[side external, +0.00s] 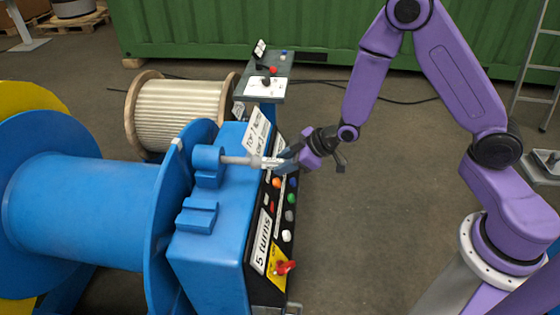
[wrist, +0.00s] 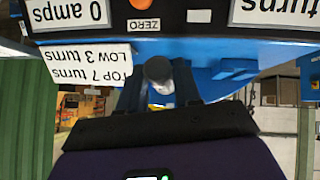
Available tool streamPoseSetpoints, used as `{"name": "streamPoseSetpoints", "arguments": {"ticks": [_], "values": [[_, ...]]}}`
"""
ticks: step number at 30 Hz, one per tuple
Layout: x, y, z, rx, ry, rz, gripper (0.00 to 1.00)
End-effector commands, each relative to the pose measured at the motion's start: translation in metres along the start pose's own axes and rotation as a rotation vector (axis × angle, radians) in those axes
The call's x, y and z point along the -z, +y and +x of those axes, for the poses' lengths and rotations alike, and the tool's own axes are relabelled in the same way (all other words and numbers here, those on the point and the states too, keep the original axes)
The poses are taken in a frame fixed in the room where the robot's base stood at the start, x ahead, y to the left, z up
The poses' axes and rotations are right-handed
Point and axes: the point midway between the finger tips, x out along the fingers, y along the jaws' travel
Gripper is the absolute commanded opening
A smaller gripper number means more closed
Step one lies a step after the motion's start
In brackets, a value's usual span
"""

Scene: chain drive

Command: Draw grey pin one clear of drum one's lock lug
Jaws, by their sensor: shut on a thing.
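The blue drum (side external: 90,200) lies on its side at the left, with a wide blue flange. A blue lock lug (side external: 207,158) stands at the flange beside the blue cabinet. The grey pin (side external: 238,160) lies level, its left end meeting the lug; how deep it sits is hidden. My gripper (side external: 272,162) is shut on the pin's right end. In the wrist view the round end of the grey pin (wrist: 158,69) shows between the dark fingers of my gripper (wrist: 158,85).
The blue cabinet (side external: 215,250) is just below the pin, its black panel carrying buttons, labels and a red switch (side external: 285,267). A rope reel (side external: 180,110) and a small control stand (side external: 265,88) are behind. Floor to the right is open.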

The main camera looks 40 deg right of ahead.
Motion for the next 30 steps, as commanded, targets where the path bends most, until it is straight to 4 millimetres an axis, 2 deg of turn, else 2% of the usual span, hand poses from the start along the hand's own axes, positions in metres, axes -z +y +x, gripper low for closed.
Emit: {"name": "streamPoseSetpoints", "arguments": {"ticks": [30], "values": [[-0.031, 0.001, -0.031, -0.001, -0.001, 0.0, 0.0]]}}
